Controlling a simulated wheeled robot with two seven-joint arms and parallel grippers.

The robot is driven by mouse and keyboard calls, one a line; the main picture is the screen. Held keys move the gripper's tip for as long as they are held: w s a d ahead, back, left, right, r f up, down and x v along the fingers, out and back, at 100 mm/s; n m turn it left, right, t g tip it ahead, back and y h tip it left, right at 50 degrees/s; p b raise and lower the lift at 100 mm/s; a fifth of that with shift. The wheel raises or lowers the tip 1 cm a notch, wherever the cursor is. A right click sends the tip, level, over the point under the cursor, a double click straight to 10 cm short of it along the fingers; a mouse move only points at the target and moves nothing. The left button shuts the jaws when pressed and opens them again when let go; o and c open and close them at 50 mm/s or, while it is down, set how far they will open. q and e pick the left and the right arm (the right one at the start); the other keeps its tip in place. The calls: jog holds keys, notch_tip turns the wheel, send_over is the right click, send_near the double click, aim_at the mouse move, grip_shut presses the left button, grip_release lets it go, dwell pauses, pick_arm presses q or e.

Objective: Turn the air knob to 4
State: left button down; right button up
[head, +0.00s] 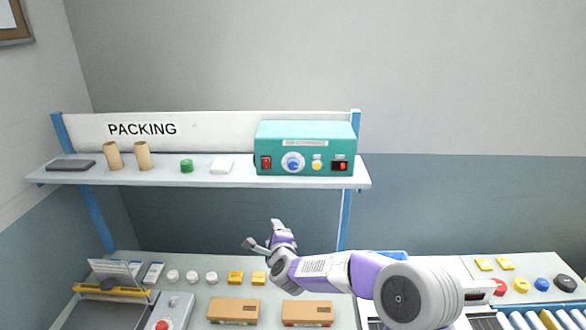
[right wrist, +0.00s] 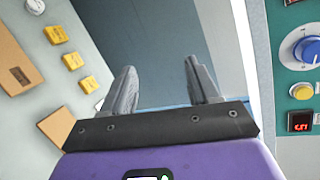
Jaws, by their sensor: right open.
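The teal blower box (head: 306,135) stands at the right end of the shelf. Its white air knob with a blue centre (head: 293,162) is on the front, between a red switch (head: 266,163) and a yellow button (head: 317,162). A red digit display (head: 340,166) is lit at the right; I cannot read its digit surely. In the right wrist view the knob (right wrist: 308,50) is at the right edge, partly cut off, its setting unclear. My right gripper (head: 262,236) is open and empty, below the shelf and apart from the box; its spread fingers also show in the wrist view (right wrist: 160,70). My left gripper is not in view.
Brown boxes (head: 233,311) and several small parts lie on the bench below. The space in front of the box is clear.

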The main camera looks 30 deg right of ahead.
aim_at(292, 165)
jog(key=s+d+r+m+t+h, duration=0.1)
jog(key=d+r+m+h, duration=0.2)
jog(key=r, duration=0.5)
jog(key=d+r+m+t+h, duration=0.1)
jog(key=d+r+m, duration=0.3)
jog(key=r, duration=0.5)
jog(key=shift+m, duration=0.4)
jog(key=p+x, duration=0.1)
jog(key=x, duration=0.1)
jog(key=p+x, duration=0.1)
jog(key=x, duration=0.1)
jog(key=p+x, duration=0.1)
jog(key=x, duration=0.1)
jog(key=shift+w+a, duration=0.15)
jog(key=shift+w, duration=0.25)
jog(key=c, duration=1)
jog(key=shift+c, duration=0.2)
